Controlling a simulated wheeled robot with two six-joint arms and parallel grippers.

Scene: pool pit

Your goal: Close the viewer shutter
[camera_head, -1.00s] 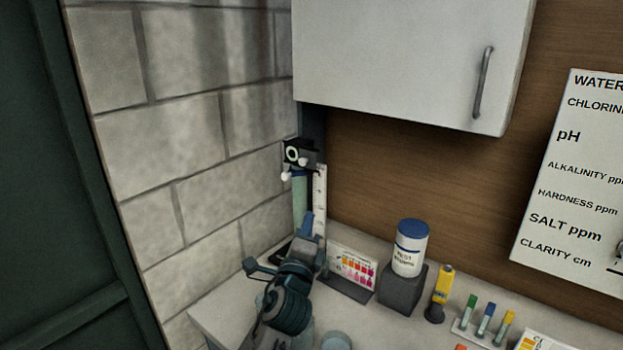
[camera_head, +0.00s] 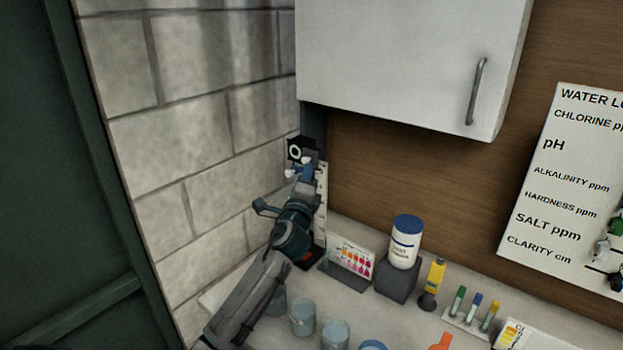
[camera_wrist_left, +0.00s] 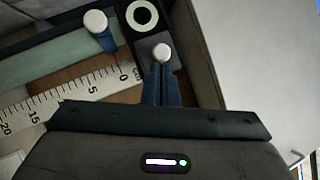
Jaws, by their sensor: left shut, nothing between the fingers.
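The viewer (camera_head: 296,143) is a small black box at the top of a tall clear tube with a white scale, in the back corner. Its pale ring eyepiece shows uncovered in the left wrist view (camera_wrist_left: 141,14). A dark grey plate, which looks like the shutter, lies beside the ring and carries a round white knob (camera_wrist_left: 162,53). A second white knob (camera_wrist_left: 95,20) sits left of the ring. My left gripper (camera_head: 305,173) is shut and empty. Its blue fingertips (camera_wrist_left: 161,72) are right at the plate's knob; I cannot tell whether they touch it.
A white wall cabinet (camera_head: 410,60) hangs above right of the viewer. A block wall (camera_head: 190,130) stands close on the left. A colour chart (camera_head: 350,262), a white bottle (camera_head: 404,242) and several cups (camera_head: 303,318) stand on the counter.

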